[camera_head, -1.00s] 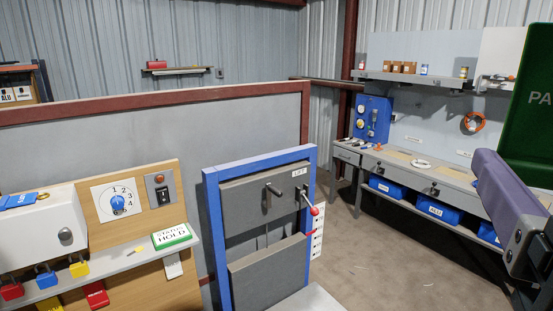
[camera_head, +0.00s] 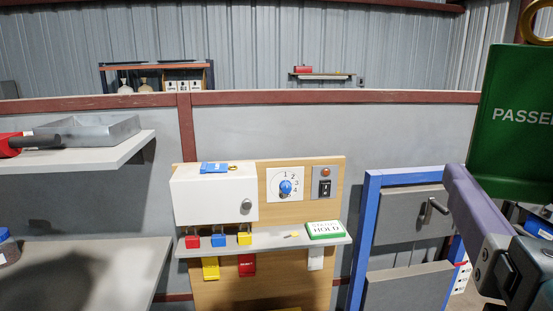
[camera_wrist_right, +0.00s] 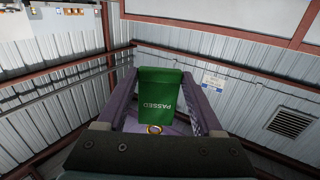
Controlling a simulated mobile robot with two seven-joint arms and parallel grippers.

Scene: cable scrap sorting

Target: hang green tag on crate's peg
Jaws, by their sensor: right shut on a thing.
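The green tag (camera_head: 515,115), lettered "PASSED" with a brass ring at its top, stands large at the right edge of the head view, partly cut off. My right gripper (camera_head: 464,185) is below it, one purple finger showing. In the right wrist view, the green tag (camera_wrist_right: 160,95) sits between the two fingers of the right gripper (camera_wrist_right: 160,85), which is shut on it; its ring hangs toward the palm. I cannot make out a crate with a peg in either current view. My left gripper is not in view.
A wooden board with a white box (camera_head: 213,202), dial and padlocks stands at centre. A blue-framed lift unit (camera_head: 371,215) with a handle is right of it. Shelves (camera_head: 85,160) at left hold a grey metal tray (camera_head: 95,132). A low partition (camera_head: 320,120) runs behind.

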